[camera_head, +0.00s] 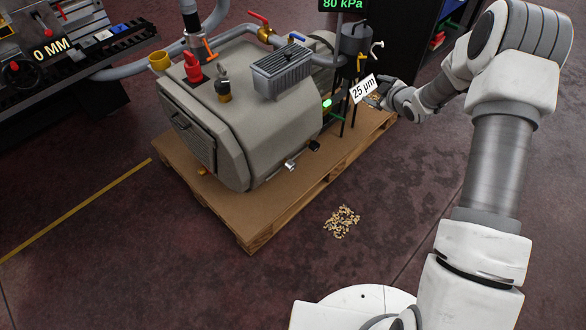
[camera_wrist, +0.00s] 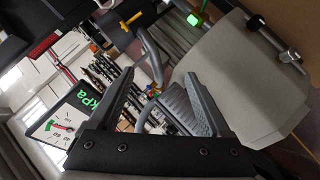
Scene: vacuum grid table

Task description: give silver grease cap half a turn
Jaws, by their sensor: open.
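What looks like the silver grease cap (camera_head: 290,165) sticks out low on the near right side of the grey pump housing (camera_head: 250,125). A small silver fitting, likely the same cap, shows at the right edge of the wrist view (camera_wrist: 287,57). A darker cap (camera_head: 315,146) sits beside it. My gripper (camera_head: 382,97) is beyond the pallet's right side, near the 25 µm tag, apart from the cap. In the wrist view my gripper's two fingers (camera_wrist: 160,75) are spread with nothing gripped between them.
The pump stands on a wooden pallet (camera_head: 262,225). A green light (camera_head: 327,103), thin posts and the 25 µm tag (camera_head: 363,88) are near my gripper. A pile of small bits (camera_head: 341,221) lies on the floor. The floor in front of the pallet is otherwise clear.

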